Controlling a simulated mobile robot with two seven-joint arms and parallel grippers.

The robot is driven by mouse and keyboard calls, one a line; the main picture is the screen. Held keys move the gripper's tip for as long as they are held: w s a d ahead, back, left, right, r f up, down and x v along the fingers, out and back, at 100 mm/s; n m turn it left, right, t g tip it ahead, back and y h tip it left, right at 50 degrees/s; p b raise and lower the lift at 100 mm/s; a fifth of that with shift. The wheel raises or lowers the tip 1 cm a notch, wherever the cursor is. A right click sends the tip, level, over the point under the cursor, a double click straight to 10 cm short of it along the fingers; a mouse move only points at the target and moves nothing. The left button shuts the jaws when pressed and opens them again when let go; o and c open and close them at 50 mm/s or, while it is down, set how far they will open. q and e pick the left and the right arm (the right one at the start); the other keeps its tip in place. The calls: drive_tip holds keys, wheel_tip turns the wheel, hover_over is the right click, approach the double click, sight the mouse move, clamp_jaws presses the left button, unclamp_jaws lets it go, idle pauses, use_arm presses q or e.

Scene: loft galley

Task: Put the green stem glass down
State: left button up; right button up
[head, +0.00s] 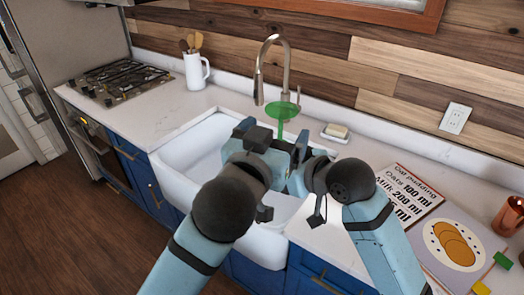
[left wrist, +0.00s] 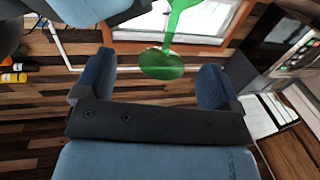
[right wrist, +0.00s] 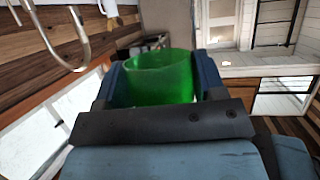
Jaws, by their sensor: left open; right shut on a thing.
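The green stem glass (head: 283,108) is in the air above the back of the sink in the head view, a wide disc-like end up and its stem running down behind my grippers. My right gripper (right wrist: 157,76) is shut on its green bowl, which fills the space between the fingers in the right wrist view. My left gripper (left wrist: 152,74) is open. The glass's round foot (left wrist: 161,66) and stem show just beyond and between its fingers, with no clear contact. In the head view the arms hide the bowl and most fingertips.
The white sink (head: 188,150) and tall faucet (head: 272,70) are close by. A soap dish (head: 335,133), recipe sheet (head: 408,192) and copper mug (head: 508,216) stand to the right. A white utensil jug (head: 196,72) and stove (head: 118,80) are left. Counter between jug and sink is clear.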

use_arm(q)
drive_tip(key=shift+x, duration=2.15)
drive_tip(key=c, duration=1.5)
drive_tip(key=shift+s+r, duration=0.1)
clamp_jaws()
use_arm(e)
drive_tip(key=o, duration=1)
drive_tip(key=shift+f, duration=0.1)
drive_tip(key=shift+o, duration=0.2)
drive_tip(key=shift+s, duration=0.1)
